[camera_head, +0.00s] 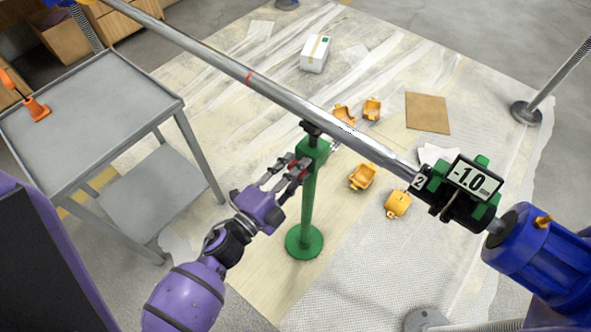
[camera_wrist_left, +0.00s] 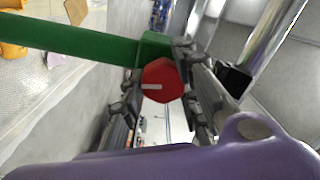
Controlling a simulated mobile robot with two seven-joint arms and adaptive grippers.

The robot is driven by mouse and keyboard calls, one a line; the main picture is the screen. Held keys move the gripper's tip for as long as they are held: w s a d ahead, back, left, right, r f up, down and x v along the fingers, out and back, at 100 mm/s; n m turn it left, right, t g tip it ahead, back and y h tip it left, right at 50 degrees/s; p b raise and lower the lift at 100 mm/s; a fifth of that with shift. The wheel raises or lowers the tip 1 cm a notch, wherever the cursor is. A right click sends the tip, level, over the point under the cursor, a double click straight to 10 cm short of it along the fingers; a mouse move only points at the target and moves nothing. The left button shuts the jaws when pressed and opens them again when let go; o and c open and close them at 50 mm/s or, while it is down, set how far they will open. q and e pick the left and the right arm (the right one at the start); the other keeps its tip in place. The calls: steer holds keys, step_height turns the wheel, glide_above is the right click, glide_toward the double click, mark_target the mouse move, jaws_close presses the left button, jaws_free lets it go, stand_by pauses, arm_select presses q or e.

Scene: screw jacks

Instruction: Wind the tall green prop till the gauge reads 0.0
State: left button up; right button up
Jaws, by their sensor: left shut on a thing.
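The tall green prop (camera_head: 309,205) stands upright on its round green base, its black head under the long steel pipe (camera_head: 285,93). My left gripper (camera_head: 293,172) is at the prop's upper block and is shut on the red knob there. In the left wrist view the red knob (camera_wrist_left: 164,78), with a white mark pointing left, sits between the two fingers, against the green prop (camera_wrist_left: 75,42). The gauge (camera_head: 472,180), on a black and green clamp at the pipe's right end, reads -1.0. My right gripper is not in view.
A grey cart (camera_head: 90,100) with an orange tool stands at the left. A blue cylindrical machine (camera_head: 540,258) is at the right.

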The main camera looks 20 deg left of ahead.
arm_select(q)
steer(key=shift+s+d+f, duration=0.15)
steer(key=shift+s+f, duration=0.1)
steer(key=shift+f, duration=0.2)
steer(key=o, duration=1)
steer(key=shift+o, duration=0.2)
steer(key=shift+w+r, duration=0.1)
steer(key=shift+w, duration=0.05)
steer(key=shift+r, duration=0.2)
steer(key=v, duration=1.2)
steer(key=shift+w, duration=0.1)
stand_by(0.5)
